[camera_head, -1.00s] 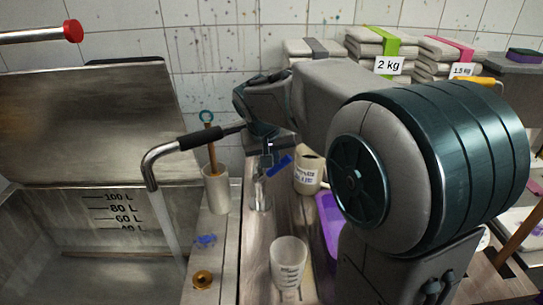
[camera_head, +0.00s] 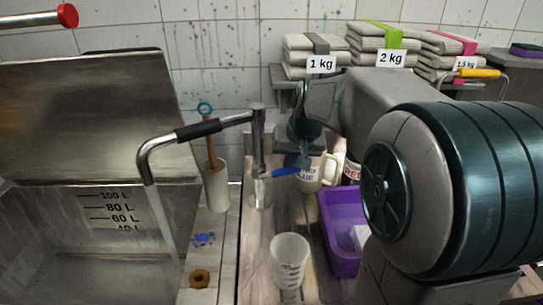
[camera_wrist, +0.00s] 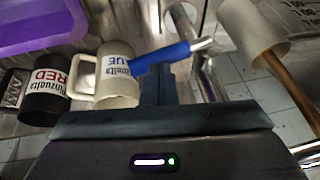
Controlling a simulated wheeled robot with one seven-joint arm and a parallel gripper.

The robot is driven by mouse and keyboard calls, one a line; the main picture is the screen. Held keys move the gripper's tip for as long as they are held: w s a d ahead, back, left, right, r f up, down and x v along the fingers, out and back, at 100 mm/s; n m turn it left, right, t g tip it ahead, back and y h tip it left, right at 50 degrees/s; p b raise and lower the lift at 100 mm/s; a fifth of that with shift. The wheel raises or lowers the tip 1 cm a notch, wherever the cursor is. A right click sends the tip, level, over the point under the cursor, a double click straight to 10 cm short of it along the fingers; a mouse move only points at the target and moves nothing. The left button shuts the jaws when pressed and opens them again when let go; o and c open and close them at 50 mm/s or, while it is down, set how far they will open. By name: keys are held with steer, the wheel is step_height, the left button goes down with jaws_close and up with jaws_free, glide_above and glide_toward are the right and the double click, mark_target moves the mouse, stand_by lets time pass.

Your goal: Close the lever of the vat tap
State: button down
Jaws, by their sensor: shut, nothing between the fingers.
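The vat tap (camera_head: 258,150) is a chrome column with a spout and a black sleeve reaching left over the vat (camera_head: 95,235). A pale stream runs down from the spout's end into the vat. The blue lever (camera_head: 283,172) sticks out to the right from the low part of the column. It also shows in the wrist view (camera_wrist: 163,55), lying across in front of my fingers. My gripper (camera_head: 305,162) is shut and empty, pointing down at the lever's outer end. In the wrist view my fingers (camera_wrist: 158,84) are close to the lever; I cannot tell whether they touch it.
A cream mug labelled blue (camera_wrist: 117,75) stands just behind my gripper, with a dark red-labelled mug (camera_wrist: 50,90) beside it. A purple bin (camera_head: 340,225) and a white measuring cup (camera_head: 289,262) stand nearer. A white holder (camera_head: 216,188) stands left of the tap.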

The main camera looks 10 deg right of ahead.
steer(key=shift+s+d+f+b, duration=0.15)
steer(key=shift+d+f+b, duration=0.45)
steer(key=shift+f+b, duration=0.3)
steer(key=shift+f, duration=0.15)
steer(key=d+p+v, duration=0.2)
steer(key=d+v, duration=0.1)
steer(key=v, duration=1)
steer(key=shift+s+a, duration=0.1)
